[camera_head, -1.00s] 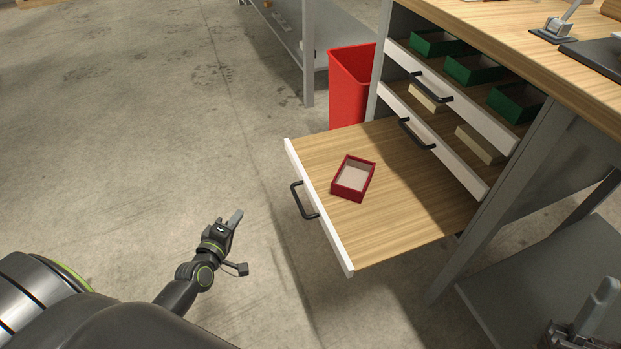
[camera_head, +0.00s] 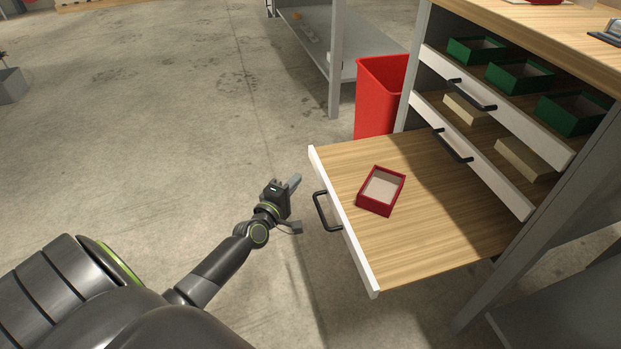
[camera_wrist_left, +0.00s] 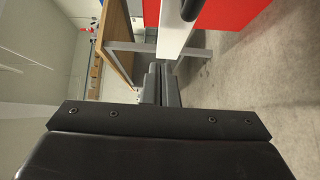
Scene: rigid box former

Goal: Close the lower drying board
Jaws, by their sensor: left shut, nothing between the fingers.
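The lower drying board (camera_head: 440,235) is pulled far out of the cabinet. It has a wood surface, a white front edge and a black handle (camera_head: 322,211). A red open box (camera_head: 381,190) with a pale inside rests on it. My left gripper (camera_head: 294,184) is shut and empty, just left of the handle and apart from it in the head view. In the left wrist view the shut fingers (camera_wrist_left: 160,86) point toward a white board edge (camera_wrist_left: 178,32), with part of a dark handle at the top. My right gripper is not in view.
Two upper boards with white fronts and black handles are pushed in; the top one (camera_head: 500,105) holds green boxes (camera_head: 518,76), the middle one tan blocks (camera_head: 524,158). A red bin (camera_head: 380,100) stands behind the pulled-out board.

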